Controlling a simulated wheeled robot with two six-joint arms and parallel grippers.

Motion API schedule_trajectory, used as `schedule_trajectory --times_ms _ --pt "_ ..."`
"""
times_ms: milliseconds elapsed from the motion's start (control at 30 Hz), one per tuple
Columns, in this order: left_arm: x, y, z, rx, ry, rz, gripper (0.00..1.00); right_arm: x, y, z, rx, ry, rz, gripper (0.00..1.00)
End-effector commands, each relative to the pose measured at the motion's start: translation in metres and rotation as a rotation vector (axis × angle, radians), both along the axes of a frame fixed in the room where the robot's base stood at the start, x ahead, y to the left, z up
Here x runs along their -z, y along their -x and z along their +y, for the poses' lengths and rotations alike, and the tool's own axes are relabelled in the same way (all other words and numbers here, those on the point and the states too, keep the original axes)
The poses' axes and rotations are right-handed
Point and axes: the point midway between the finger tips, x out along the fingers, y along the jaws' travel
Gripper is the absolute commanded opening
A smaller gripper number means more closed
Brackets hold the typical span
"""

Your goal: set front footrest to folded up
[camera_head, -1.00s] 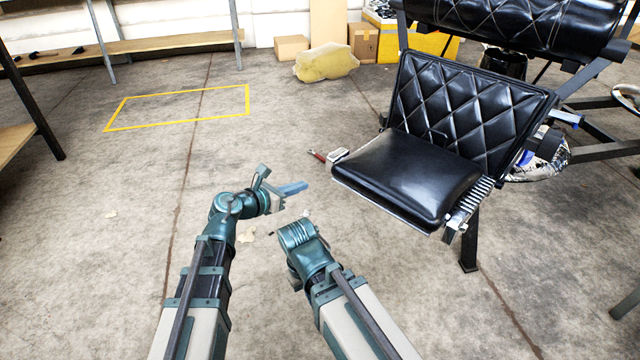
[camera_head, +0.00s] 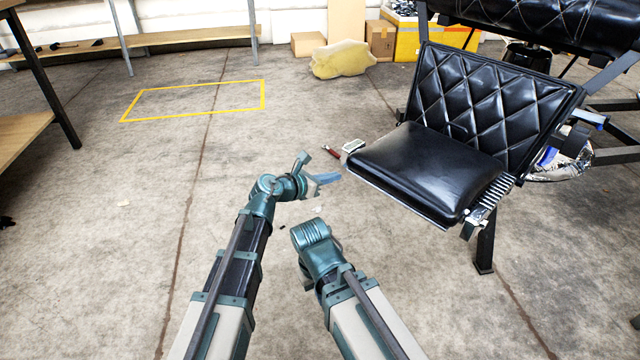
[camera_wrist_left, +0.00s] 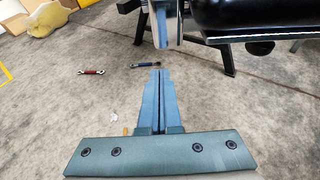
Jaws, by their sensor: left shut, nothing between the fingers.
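The front footrest (camera_head: 428,168) looks like the smooth black pad jutting out from the foot of the quilted black panel (camera_head: 490,95) of the chair. It sits unfolded, at a wide angle to that panel, with metal edging on its right side. My left gripper (camera_head: 329,178) is shut and empty, just left of the pad's near-left edge and apart from it. In the left wrist view its two blue fingers (camera_wrist_left: 160,100) lie together, and a dark pad edge (camera_wrist_left: 272,18) shows at the upper right. My right arm is partly in view, but its gripper is hidden.
A red-handled tool (camera_wrist_left: 91,71) and a dark tool (camera_wrist_left: 147,65) lie on the floor ahead of the left gripper. A black chair leg (camera_head: 485,245) stands below the pad's right side.

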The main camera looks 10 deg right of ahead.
Motion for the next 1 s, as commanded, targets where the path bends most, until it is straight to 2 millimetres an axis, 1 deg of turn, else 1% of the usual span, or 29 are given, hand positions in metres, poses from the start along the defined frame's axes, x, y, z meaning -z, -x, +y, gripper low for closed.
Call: schedule_trajectory --times_ms 33,100,167,200,400,600,1000 --pt "0.007 -0.010 -0.011 0.002 0.000 0.000 0.00 0.007 0.000 0.000 0.000 0.000 0.000 0.00" --pt "0.012 -0.018 -0.021 0.002 0.000 0.001 0.00 0.012 0.000 0.000 0.000 0.000 0.000 0.00" --pt "-0.007 -0.014 -0.019 0.000 0.001 0.000 0.00 -0.007 0.000 0.000 0.000 0.000 0.000 0.00" --pt "-0.013 -0.013 -0.018 0.000 0.001 0.000 0.00 -0.013 0.000 0.000 0.000 0.000 0.000 0.00" --pt "-0.028 -0.013 -0.018 0.000 0.001 0.000 0.00 -0.028 0.000 0.000 0.000 0.000 0.000 0.00" --pt "-0.033 -0.013 -0.018 0.000 0.001 -0.001 0.00 -0.033 0.000 0.000 0.000 0.000 0.000 0.00" --pt "-0.034 -0.013 -0.017 0.000 0.000 0.000 0.00 -0.034 0.000 0.000 0.000 0.000 0.000 0.00"
